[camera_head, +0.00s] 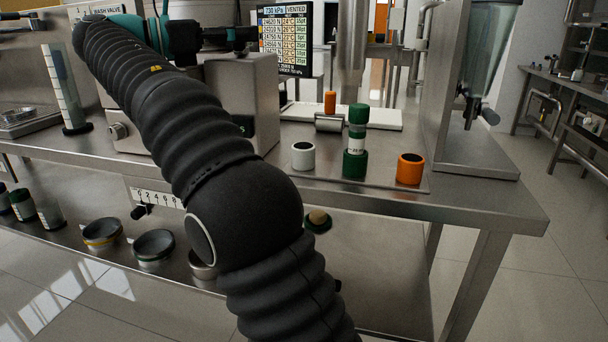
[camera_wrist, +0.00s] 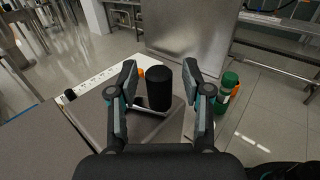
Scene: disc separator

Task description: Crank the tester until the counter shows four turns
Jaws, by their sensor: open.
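My gripper (camera_wrist: 159,78) is open in the wrist view, one finger on each side of an upright black cylinder (camera_wrist: 159,90), which looks like a crank grip. A gap shows on both sides of the cylinder. How far it lies between the fingertips is hard to tell. In the head view my gripper (camera_head: 215,38) is at the upper left, over a steel housing (camera_head: 235,95), possibly the tester; my arm hides part of this. I cannot tell a turn count.
A screen (camera_head: 285,40) reads 730 kPa and VENTED. Right of the housing stand a white cup (camera_head: 303,156), a green cylinder stack (camera_head: 356,140) and an orange cup (camera_head: 410,168). An orange cylinder (camera_head: 330,102) stands behind them. A steel stand (camera_head: 470,150) bounds the right.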

